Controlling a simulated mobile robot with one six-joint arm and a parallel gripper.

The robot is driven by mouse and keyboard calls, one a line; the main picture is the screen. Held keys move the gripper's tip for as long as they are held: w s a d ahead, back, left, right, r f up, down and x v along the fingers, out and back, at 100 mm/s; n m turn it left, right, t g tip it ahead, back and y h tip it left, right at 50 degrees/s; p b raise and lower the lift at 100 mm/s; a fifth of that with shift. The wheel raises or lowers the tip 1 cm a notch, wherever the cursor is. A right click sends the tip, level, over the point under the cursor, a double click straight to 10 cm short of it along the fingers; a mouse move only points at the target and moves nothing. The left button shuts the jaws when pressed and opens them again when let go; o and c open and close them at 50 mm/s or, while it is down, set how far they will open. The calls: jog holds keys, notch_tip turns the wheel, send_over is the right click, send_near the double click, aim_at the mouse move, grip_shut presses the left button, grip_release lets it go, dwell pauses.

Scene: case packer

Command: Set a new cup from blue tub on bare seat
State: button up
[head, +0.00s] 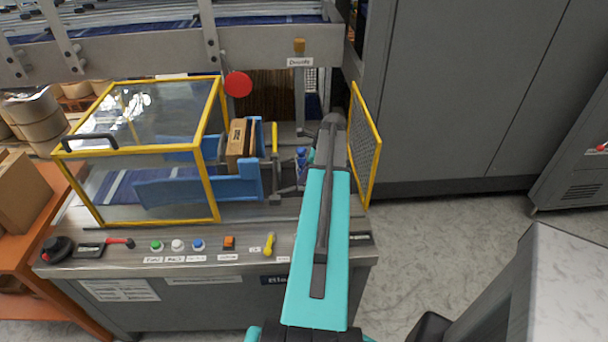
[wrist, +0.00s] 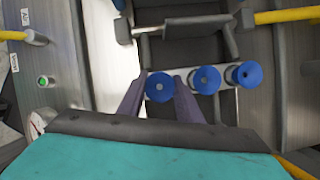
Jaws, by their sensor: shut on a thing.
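My gripper (wrist: 160,94) has its two dark fingers on either side of a blue cup (wrist: 159,86) in the wrist view, and it is shut on this cup. The held cup is at the left end of a row, in line with two other blue cups (wrist: 206,80) and (wrist: 244,75) on a pale metal bar (wrist: 226,92). The seat under the held cup is hidden, so I cannot tell whether the cup touches it. In the head view my arm covers the gripper, and a small patch of blue cup (head: 301,153) shows beside it. I cannot make out the blue tub.
A yellow-framed clear guard (head: 140,150) stands left, and an open yellow mesh door (head: 366,145) stands close to the right of my arm. A brown carton (head: 237,142) sits in the blue holder (head: 205,187). Buttons (head: 177,245) line the front panel. Open floor (head: 440,225) lies right.

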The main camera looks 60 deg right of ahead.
jog(key=shift+f, duration=0.15)
jog(key=o, duration=1)
jog(key=shift+r, duration=0.2)
jog(key=shift+b+v, duration=1.35)
jog(key=shift+v, duration=4.6)
